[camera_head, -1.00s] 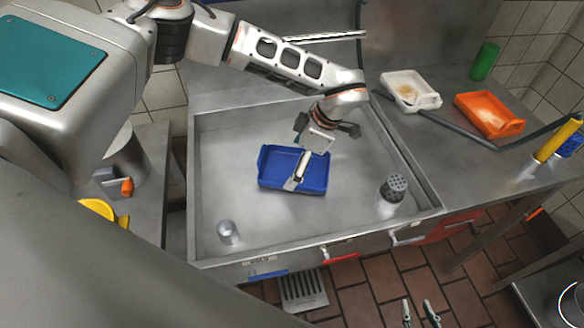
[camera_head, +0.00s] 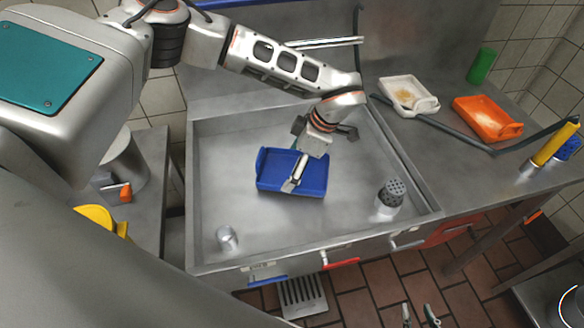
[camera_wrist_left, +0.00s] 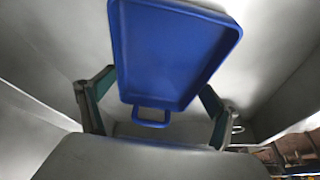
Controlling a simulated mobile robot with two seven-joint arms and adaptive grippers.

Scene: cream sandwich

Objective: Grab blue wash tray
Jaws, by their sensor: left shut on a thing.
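The blue wash tray (camera_head: 274,171) is in the sink area in the head view, left of the shaker. It also fills the upper middle of the left wrist view (camera_wrist_left: 168,55), with its loop handle towards me. My left gripper (camera_head: 293,182) comes down over the tray's near right part and is shut on it. In the left wrist view, its fingers (camera_wrist_left: 155,92) lie on either side of the tray. I cannot tell whether the tray touches the sink floor. My right gripper (camera_head: 418,314) shows only as two separated fingertips at the bottom edge, open, with nothing visible between them.
The steel sink (camera_head: 225,180) has raised walls around the tray. A perforated shaker (camera_head: 390,195) stands at its right, a small metal cup (camera_head: 227,238) at its front left. A white tray (camera_head: 423,104) and an orange tray (camera_head: 500,130) sit on the right counter, beside a dark hose.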

